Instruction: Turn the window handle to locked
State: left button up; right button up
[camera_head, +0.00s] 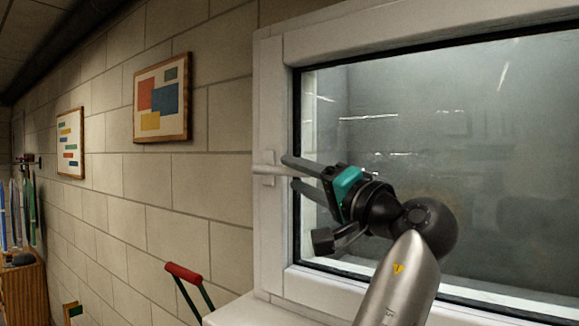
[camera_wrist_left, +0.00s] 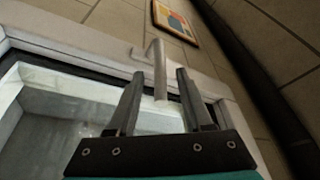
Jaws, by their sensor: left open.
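The white window (camera_head: 272,95) fills the right of the head view, with its sash shut flat in the frame. The pale window handle (camera_head: 267,169) is on the sash's left upright, its lever roughly level in the head view and partly hidden by my fingers. In the left wrist view the handle (camera_wrist_left: 159,68) is a bent grey lever lying between the fingertips. My left gripper (camera_head: 289,173) is open around the lever, with one finger above and one below. In the left wrist view a gap shows between the lever and each finger of the gripper (camera_wrist_left: 160,78).
A white sill (camera_head: 245,311) juts out below the window. A red-gripped handle on a green frame (camera_head: 183,273) stands lower left. Two framed pictures (camera_head: 162,97) (camera_head: 70,143) hang on the block wall. A wooden cabinet (camera_head: 22,290) is at far left.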

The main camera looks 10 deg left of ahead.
pick_arm(q)
jog(key=shift+x, duration=1.35)
grip_shut()
dwell(0.5)
